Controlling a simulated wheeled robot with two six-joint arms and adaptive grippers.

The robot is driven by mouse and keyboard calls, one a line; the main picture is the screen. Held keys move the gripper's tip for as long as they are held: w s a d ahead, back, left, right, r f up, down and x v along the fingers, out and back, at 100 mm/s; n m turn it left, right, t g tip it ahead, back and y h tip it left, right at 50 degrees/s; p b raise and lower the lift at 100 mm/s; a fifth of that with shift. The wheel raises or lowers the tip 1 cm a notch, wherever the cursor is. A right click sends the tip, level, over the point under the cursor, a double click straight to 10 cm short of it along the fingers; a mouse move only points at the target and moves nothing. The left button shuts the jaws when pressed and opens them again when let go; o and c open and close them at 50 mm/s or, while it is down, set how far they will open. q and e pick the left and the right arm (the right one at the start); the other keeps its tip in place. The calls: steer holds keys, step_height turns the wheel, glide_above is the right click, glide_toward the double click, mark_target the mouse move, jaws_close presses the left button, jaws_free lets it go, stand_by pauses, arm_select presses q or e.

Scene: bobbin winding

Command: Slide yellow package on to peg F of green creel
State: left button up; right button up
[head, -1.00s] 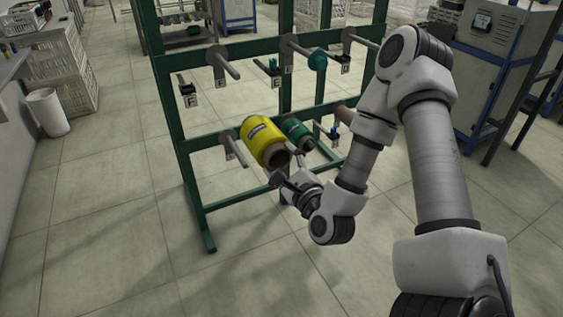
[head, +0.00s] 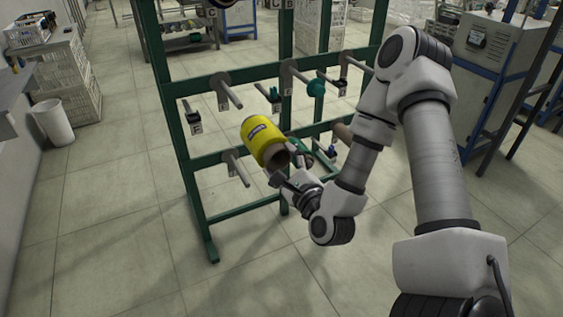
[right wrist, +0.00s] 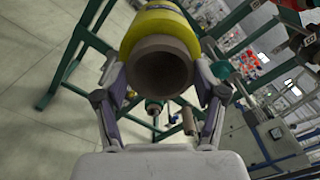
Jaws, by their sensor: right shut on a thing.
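The yellow package (head: 263,140) is held tilted in front of the green creel (head: 184,160), its brown core end facing me. My right gripper (head: 283,172) is shut on it at that end. In the right wrist view, my fingers (right wrist: 163,72) lie on both sides of the brown core (right wrist: 160,68) of the yellow package. A tag reading F (head: 196,128) hangs at the left of the upper rail. A bare lower-left peg (head: 238,168) sticks out just left of the package, apart from it. The package's far end is hidden. My left gripper is not in view.
A green package (head: 306,150) on the lower rail is mostly hidden behind my gripper. A brown tube (head: 342,131) sits right of it. Upper pegs (head: 230,93) stick out toward me. A white bin (head: 53,122) stands far left; the floor before the creel is clear.

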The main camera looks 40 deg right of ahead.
steer(key=shift+w, duration=0.1)
steer(key=b+x, duration=0.2)
steer(key=x, duration=0.5)
steer(key=shift+r, duration=0.1)
stand_by(0.3)
